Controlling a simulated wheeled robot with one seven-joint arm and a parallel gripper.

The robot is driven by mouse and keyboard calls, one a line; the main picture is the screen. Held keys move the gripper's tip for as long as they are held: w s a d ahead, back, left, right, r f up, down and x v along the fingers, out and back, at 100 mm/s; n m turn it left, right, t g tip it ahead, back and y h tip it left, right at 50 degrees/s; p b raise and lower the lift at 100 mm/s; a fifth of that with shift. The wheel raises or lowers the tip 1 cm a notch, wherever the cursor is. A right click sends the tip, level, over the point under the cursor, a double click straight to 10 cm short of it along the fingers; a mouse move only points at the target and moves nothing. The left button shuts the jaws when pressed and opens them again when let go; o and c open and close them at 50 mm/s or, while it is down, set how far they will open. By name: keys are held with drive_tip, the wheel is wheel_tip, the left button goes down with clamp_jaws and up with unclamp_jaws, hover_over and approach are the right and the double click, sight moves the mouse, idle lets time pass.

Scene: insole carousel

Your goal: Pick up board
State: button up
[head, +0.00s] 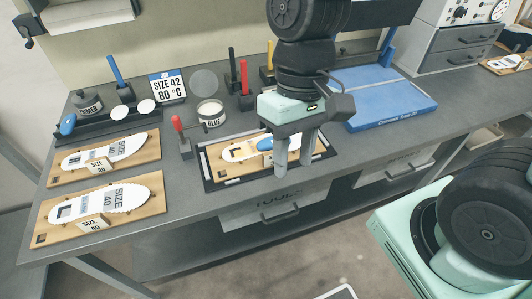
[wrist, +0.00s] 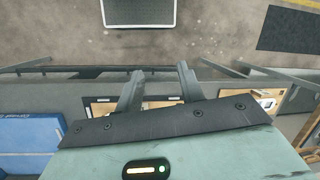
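My gripper (head: 293,158) points down with its two fingers apart and nothing between them. It hangs in front of a wooden board (head: 214,160) lying in a dark frame (head: 208,184) on the bench, and hides part of it. That board bears a white insole (head: 233,153), a small block and a blue item. Two more wooden boards lie at the left: a rear one (head: 149,151) and a front one (head: 150,208), each with a white insole and a SIZE 40 block. In the wrist view the spread fingers (wrist: 158,82) show, with wooden pieces (wrist: 155,104) partly hidden behind them.
A red-handled clamp (head: 180,138) and a glue pot (head: 210,113) stand left of and behind the frame. A SIZE 42, 80 °C sign (head: 168,86) stands farther back. Drawers sit under the bench edge.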

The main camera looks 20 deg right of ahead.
drive_tip(key=w+d+f+m+t+y+b, duration=0.1)
drive_tip(key=w+d+f+m+y+b, duration=0.1)
drive_tip(key=w+d+f+m+y, duration=0.35)
drive_tip(key=w+d+f+m+t+y+b, duration=0.1)
drive_tip(key=w+d+f+m+y+b, duration=0.2)
drive_tip(key=w+d+m, duration=0.5)
drive_tip(key=w+d+f+m+t+y+b, duration=0.1)
drive_tip(key=w+d+f+m+y+b, duration=0.25)
drive_tip(key=d+m, duration=0.5)
drive_tip(key=y+p, duration=0.1)
drive_tip(key=p, duration=0.2)
hover_over(297, 156)
drive_tip(key=shift+n, duration=0.4)
wheel_tip(297, 156, down, 4)
drive_tip(key=shift+f, duration=0.1)
drive_tip(key=shift+p+x, duration=0.85)
drive_tip(key=shift+x, duration=1.9)
drive_tip(key=shift+s+f, duration=0.1)
drive_tip(key=shift+f, duration=0.05)
clamp_jaws()
